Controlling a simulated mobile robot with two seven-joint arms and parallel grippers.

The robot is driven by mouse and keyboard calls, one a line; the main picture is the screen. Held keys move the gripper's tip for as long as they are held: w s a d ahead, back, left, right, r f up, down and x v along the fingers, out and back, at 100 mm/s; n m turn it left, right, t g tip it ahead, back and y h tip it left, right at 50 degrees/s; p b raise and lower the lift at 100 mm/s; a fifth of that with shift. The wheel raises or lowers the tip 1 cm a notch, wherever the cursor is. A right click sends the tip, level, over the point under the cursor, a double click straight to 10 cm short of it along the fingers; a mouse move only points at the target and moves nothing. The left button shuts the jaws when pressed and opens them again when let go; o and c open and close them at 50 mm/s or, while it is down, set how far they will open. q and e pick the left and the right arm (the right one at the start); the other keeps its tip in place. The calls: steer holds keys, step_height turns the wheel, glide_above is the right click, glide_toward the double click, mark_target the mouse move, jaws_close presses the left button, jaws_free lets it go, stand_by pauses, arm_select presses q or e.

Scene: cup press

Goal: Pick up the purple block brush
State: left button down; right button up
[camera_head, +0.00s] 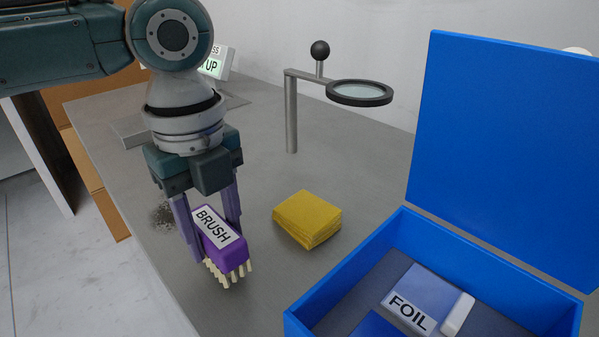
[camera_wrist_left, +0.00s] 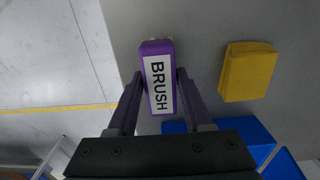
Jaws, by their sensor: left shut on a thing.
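The purple block brush (camera_head: 227,256) has a white label reading BRUSH on top and pale bristles underneath. My left gripper (camera_head: 210,229) is shut on it, with one finger on each long side. In the left wrist view the brush (camera_wrist_left: 157,77) sits between the two fingers of the gripper (camera_wrist_left: 159,84), label facing the camera. The bristles point down toward the grey table. I cannot tell whether they touch it. My right gripper does not show.
An open blue box (camera_head: 345,282) holding a FOIL package (camera_head: 425,293) stands at the front right. A magnifier on a post (camera_head: 291,112) stands behind. A dark speckled patch (camera_head: 162,215) lies left of the gripper.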

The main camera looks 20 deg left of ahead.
mark_target(213, 225)
arm_select(q)
step_height(213, 225, up, 18)
steer(key=p, duration=0.2)
steer(key=shift+r+p, duration=0.2)
steer(key=shift+p, duration=0.2)
